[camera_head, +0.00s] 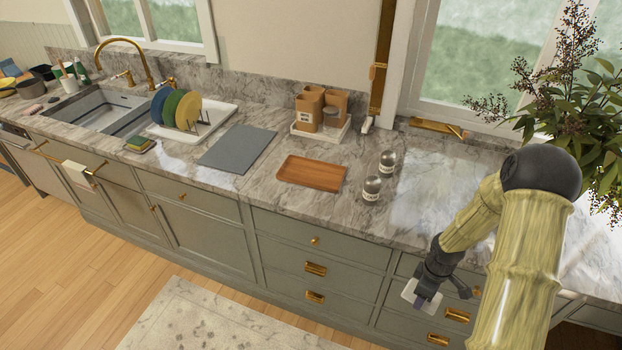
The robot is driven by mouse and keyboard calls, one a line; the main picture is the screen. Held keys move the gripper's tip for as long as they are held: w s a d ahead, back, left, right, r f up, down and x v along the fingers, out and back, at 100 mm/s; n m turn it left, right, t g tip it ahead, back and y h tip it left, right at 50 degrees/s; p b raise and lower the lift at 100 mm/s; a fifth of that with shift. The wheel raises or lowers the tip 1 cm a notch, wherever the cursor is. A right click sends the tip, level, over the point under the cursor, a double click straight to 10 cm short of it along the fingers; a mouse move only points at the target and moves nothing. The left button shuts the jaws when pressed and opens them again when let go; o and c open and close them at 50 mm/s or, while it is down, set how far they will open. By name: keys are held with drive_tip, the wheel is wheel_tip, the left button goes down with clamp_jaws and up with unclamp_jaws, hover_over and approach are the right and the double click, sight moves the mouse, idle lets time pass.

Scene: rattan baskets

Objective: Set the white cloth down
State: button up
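My gripper (428,288) points down in front of the counter's edge at the right, by the drawers. A small flat white piece (409,292) with a purple strip in its middle shows at the gripper's tip. I cannot tell whether this is folded cloth or part of the gripper, or whether the fingers are open or shut. A white cloth (77,173) hangs over the brass rail (62,160) on the cabinet front below the sink at the left.
On the marble counter (300,222) are a wooden tray (311,173), a grey mat (237,149), a plate rack with plates (176,110), two shakers (372,188), and a canister tray (322,132). A leafy plant (590,110) stands far right. Bare counter lies right of the shakers.

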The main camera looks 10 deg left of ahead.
sight(411, 295)
drive_tip(key=a+f+m+b, duration=0.1)
drive_tip(key=m, duration=0.2)
drive_tip(key=w+f+m+b, duration=0.1)
drive_tip(key=f+m, duration=0.1)
drive_tip(key=m, duration=0.1)
drive_tip(key=a+f+m, duration=0.1)
drive_tip(key=f+m, duration=0.1)
drive_tip(key=m, duration=0.1)
drive_tip(key=shift+w+a+m+b, duration=0.15)
drive_tip(key=shift+a+m+b, duration=0.15)
drive_tip(key=shift+a+b, duration=0.1)
drive_tip(key=m, duration=0.1)
drive_tip(key=f+m, duration=0.1)
drive_tip(key=m, duration=0.1)
drive_tip(key=shift+w+a+b, duration=0.2)
drive_tip(key=shift+a+b, duration=0.1)
drive_tip(key=shift+a, duration=0.05)
